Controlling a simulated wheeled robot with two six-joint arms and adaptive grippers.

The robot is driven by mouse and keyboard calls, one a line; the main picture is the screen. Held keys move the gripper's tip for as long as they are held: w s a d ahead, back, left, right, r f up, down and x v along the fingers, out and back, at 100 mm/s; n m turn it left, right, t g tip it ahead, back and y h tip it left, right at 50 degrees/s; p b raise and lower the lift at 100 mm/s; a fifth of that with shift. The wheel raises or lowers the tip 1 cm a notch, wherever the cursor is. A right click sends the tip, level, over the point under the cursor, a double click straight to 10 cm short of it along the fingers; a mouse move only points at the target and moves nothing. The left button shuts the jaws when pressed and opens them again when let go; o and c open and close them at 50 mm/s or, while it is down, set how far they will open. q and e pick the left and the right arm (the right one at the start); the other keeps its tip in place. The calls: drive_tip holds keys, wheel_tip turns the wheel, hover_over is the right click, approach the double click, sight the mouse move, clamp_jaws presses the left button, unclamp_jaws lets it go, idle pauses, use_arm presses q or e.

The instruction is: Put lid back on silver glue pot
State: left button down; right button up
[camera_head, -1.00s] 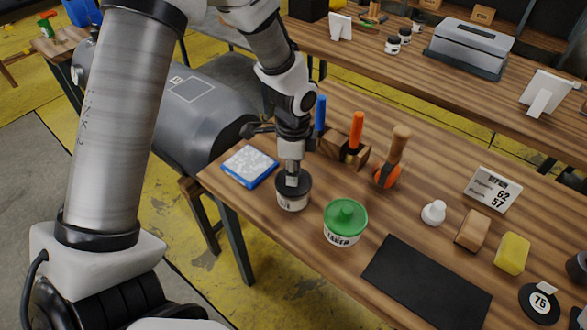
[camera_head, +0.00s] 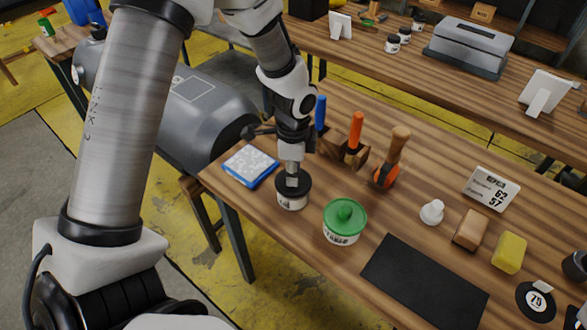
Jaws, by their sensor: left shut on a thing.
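The silver glue pot (camera_head: 292,202) stands on the wooden table, with a pale printed label on its side. A black lid (camera_head: 304,191) is at its top; from this view I cannot tell whether it is fully seated. My left gripper (camera_head: 292,181) points down from above and is shut on the black lid, with its fingertips at the lid's middle. Another pot (camera_head: 341,236), with a green lid (camera_head: 345,213), stands upright just to the right and nearer. My right gripper is not in view.
A blue-edged pad (camera_head: 249,166) lies left of the pot. A wooden tool block (camera_head: 349,157) and an orange-based brush (camera_head: 384,177) stand behind. A black mat (camera_head: 425,285), white bottle (camera_head: 432,212), wooden block (camera_head: 471,231) and yellow sponge (camera_head: 509,252) are to the right.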

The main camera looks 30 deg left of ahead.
use_arm(q)
drive_tip(key=shift+c, duration=1.9)
unclamp_jaws()
drive_tip(key=shift+r, duration=0.15)
wheel_tip(320, 180, up, 7)
drive_tip(key=p, duration=0.7)
drive_tip(key=shift+p, duration=0.3)
clamp_jaws()
drive_tip(key=shift+f, duration=0.3)
